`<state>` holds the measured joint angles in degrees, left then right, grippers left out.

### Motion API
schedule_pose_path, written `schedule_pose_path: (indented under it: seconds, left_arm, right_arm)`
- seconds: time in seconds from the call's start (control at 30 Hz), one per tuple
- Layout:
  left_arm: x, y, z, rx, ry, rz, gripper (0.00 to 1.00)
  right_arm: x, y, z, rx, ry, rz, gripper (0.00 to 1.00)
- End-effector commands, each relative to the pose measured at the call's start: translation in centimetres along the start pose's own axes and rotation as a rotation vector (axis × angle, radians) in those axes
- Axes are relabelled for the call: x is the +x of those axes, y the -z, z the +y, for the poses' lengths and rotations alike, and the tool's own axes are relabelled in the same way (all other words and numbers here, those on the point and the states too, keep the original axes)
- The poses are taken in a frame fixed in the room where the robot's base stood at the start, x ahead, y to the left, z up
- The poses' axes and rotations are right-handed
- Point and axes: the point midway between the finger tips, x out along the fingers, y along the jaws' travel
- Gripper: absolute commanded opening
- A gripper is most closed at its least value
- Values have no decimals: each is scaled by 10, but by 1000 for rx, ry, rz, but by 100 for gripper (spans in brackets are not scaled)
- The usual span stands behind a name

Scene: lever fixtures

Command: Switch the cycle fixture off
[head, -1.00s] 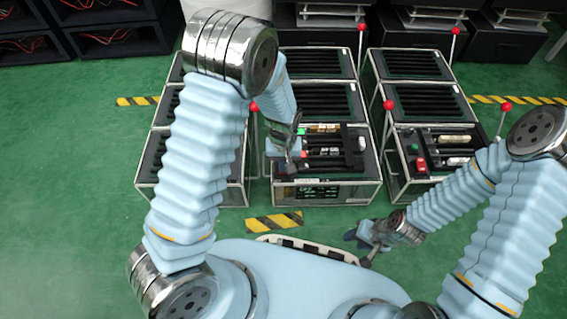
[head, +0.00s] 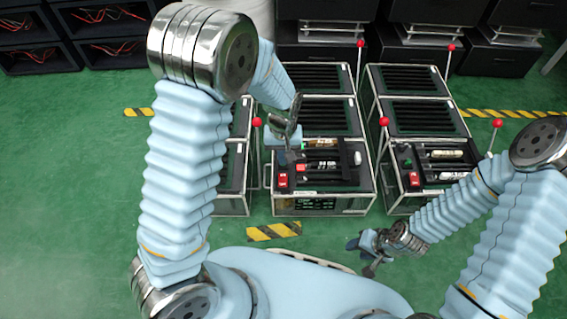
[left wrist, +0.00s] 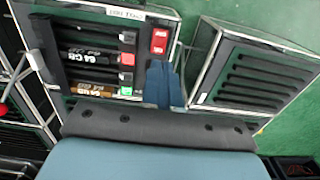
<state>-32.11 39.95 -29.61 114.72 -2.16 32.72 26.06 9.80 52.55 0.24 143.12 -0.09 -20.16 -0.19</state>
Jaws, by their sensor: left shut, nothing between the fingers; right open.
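The middle fixture (head: 366,196) is an open-topped box with dark bars and labelled cartridges. A red rocker switch (head: 283,180) is on its near left corner; it also shows in the left wrist view (left wrist: 159,41). The label strip by it is too small to read surely, so I cannot confirm which fixture is the cycle one. My left gripper (head: 287,158) is shut and empty, just beyond the switch in the head view. My right gripper (head: 364,252) is open, low in front of the fixtures.
A red-knobbed lever (head: 257,122) stands at the middle fixture's left, another (head: 384,121) between it and the right fixture. The right fixture has its own red switch (head: 414,180). A red button (left wrist: 127,59) and green button (left wrist: 126,91) sit near my left fingers. Green floor lies in front.

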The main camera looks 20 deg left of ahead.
Motion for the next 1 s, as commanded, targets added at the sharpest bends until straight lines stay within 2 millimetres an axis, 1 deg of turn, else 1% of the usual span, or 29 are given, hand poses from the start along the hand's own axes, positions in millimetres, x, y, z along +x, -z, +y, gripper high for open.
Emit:
schedule_pose_path:
  seconds: [0.03,0.1,0.2,0.77,0.87,0.97,1.0]
  left_arm:
    - [-9,0,0,1,-1,1,0]
    - [-16,0,1,1,-1,1,0]
    - [-21,0,0,2,0,-1,0]
    - [-22,-1,0,1,0,-2,0]
    - [-13,-6,-4,10,-9,-12,0]
    - [16,-27,-15,43,-52,-37,0]
    - [31,-42,-19,62,-81,-47,0]
  right_arm:
    - [-3,0,-1,0,-1,0,43]
    - [-4,0,-1,0,-1,1,43]
    - [-5,0,-1,0,-1,1,43]
    - [-5,0,-1,1,-1,1,43]
    - [-11,0,-4,0,-1,1,43]
    - [-26,0,-11,-2,1,-1,43]
    - [-34,-1,-15,-4,2,-2,43]
